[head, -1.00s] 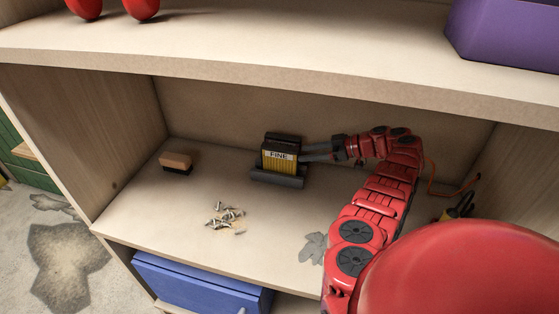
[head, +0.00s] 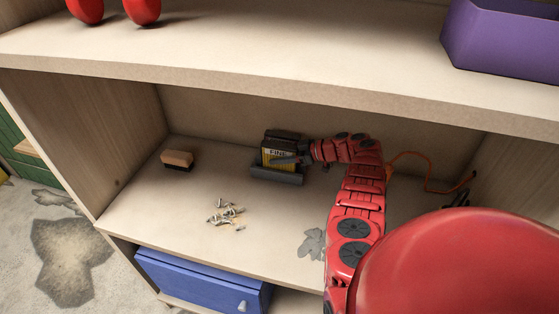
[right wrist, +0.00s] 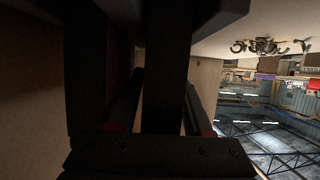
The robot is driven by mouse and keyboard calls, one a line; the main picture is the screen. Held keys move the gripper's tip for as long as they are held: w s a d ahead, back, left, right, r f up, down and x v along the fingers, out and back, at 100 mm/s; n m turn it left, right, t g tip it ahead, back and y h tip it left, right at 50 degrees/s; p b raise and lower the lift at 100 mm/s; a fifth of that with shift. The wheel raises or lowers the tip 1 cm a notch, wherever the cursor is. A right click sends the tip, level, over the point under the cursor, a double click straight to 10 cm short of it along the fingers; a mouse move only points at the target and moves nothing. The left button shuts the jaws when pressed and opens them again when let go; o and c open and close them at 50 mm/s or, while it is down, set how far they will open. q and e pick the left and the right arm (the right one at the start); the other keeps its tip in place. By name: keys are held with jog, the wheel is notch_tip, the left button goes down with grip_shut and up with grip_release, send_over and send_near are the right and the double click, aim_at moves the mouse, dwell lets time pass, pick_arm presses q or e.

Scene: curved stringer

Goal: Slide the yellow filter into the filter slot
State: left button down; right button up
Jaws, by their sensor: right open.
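The yellow filter (head: 270,154) stands upright on the shelf, in or against a dark housing (head: 277,178) with a low front ledge. Its label, which read FINE earlier, is partly covered by a finger. Whether the filter is fully seated in the slot cannot be told. My right gripper (head: 285,160) reaches in from the right with its fingers at the filter's front and right side; it is open. In the right wrist view, dark fingers and dark surfaces fill the left and middle, and the filter cannot be made out. My left gripper is not in view.
A wooden block with a dark underside (head: 177,160) lies to the left. An orange cable (head: 425,178) lies at the right.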

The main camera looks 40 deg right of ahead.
grip_shut()
jog(key=shift+r, duration=0.1)
